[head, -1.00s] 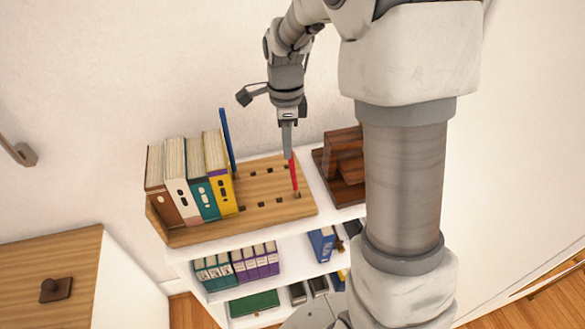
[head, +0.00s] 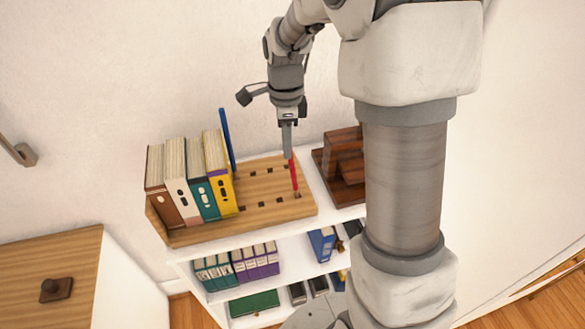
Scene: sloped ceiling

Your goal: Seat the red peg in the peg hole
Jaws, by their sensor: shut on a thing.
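The red peg (head: 294,175) is a thin rod standing nearly upright at the right end of the wooden peg board (head: 262,217). My gripper (head: 288,155) is above the board, shut on the upper end of the red peg. The peg's lower end is at or just over the board near a dark hole at the right front. I cannot tell whether it is inside that hole. Several dark square holes (head: 260,202) lie in two rows across the board. A blue peg (head: 227,143) stands upright at the back of the board.
Several binders (head: 190,182) stand on the board's left part, beside the blue peg. A dark wooden stepped object (head: 342,160) sits right of the board on the white shelf (head: 322,203). Lower shelves hold more binders. A wooden-topped cabinet (head: 45,270) is at the left front.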

